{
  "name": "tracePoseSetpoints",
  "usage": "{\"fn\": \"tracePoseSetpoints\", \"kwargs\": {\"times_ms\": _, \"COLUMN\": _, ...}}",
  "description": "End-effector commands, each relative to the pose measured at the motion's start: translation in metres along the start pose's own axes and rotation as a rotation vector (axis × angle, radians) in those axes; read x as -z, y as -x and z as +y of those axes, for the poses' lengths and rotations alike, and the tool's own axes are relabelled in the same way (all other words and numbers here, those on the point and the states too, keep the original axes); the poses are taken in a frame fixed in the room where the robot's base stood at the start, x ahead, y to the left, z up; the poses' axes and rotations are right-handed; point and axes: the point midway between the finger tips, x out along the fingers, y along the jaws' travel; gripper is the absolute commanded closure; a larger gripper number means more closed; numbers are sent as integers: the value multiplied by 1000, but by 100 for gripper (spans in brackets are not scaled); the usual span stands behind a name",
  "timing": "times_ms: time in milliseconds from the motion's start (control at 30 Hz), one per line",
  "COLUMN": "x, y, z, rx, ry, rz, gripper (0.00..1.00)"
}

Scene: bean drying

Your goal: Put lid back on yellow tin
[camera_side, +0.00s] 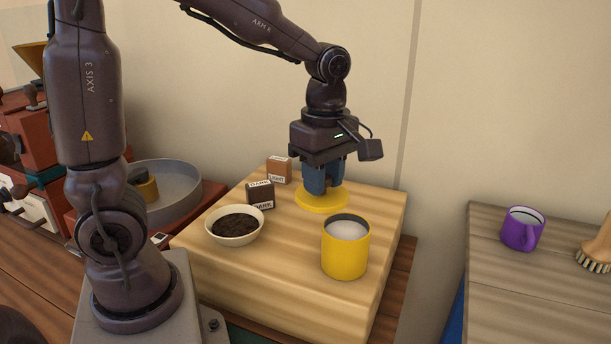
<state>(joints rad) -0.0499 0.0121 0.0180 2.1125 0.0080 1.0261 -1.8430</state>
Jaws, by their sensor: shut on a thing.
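The yellow tin (345,256) stands upright and open on the wooden block, with pale contents showing inside its dark rim. The yellow lid (321,205) is a flat disc behind the tin and a little to its left, apart from it. My gripper (319,190) points down over the lid, its blue fingers shut on the lid's middle. The lid looks level, at or close to the block top; I cannot tell whether it touches the wood. The fingers hide the part of the lid that they grip.
The wooden block (290,262) also holds a white bowl of dark beans (259,211), a dark labelled block (260,194) and a light-brown labelled block (279,170). A purple mug (522,229) and a brush (597,250) are on the right table. The block's right corner is clear.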

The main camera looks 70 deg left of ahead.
Motion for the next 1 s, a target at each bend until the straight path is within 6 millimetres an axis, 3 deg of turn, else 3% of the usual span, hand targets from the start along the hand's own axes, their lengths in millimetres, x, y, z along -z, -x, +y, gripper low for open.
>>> {"fn": "tracePoseSetpoints", "kwargs": {"times_ms": 100, "x": -26, "y": 10, "z": 14, "rx": -5, "ry": -80, "rz": -5, "gripper": 93}}
{"fn": "tracePoseSetpoints", "kwargs": {"times_ms": 200, "x": -37, "y": 16, "z": 20, "rx": -10, "ry": -117, "rz": -10, "gripper": 93}}
{"fn": "tracePoseSetpoints", "kwargs": {"times_ms": 367, "x": -38, "y": 13, "z": 20, "rx": -4, "ry": -129, "rz": -9, "gripper": 93}}
{"fn": "tracePoseSetpoints", "kwargs": {"times_ms": 1000, "x": -38, "y": -40, "z": 21, "rx": -7, "ry": -128, "rz": -9, "gripper": 93}}
